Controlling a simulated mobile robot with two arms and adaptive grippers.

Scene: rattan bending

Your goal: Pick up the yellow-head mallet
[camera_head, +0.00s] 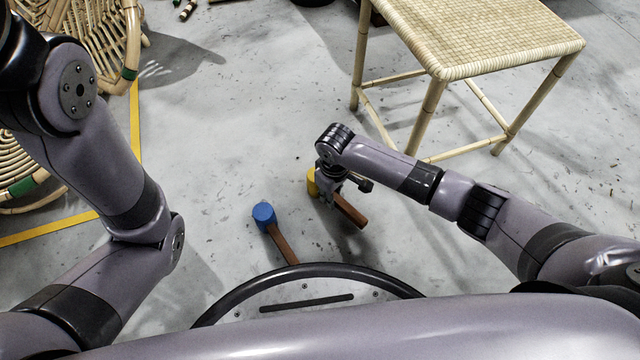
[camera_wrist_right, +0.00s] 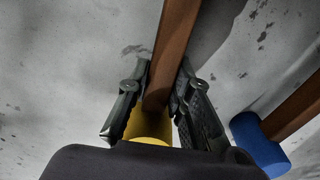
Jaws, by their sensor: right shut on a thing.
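The yellow-head mallet has a yellow head (camera_head: 312,182) and a brown wooden handle (camera_head: 349,210). In the head view it is under my right gripper (camera_head: 330,184), which partly hides it. In the right wrist view the handle (camera_wrist_right: 172,50) runs between the two fingers of my right gripper (camera_wrist_right: 160,95), close to the yellow head (camera_wrist_right: 149,126). The right gripper is shut on the handle. I cannot tell whether the mallet touches the floor. My left arm comes in from the left, but its gripper is out of view.
A blue-head mallet (camera_head: 264,214) lies on the floor to the left, and its blue head also shows in the right wrist view (camera_wrist_right: 258,145). A rattan stool (camera_head: 480,38) stands at the upper right. A rattan chair (camera_head: 100,40) is at the upper left.

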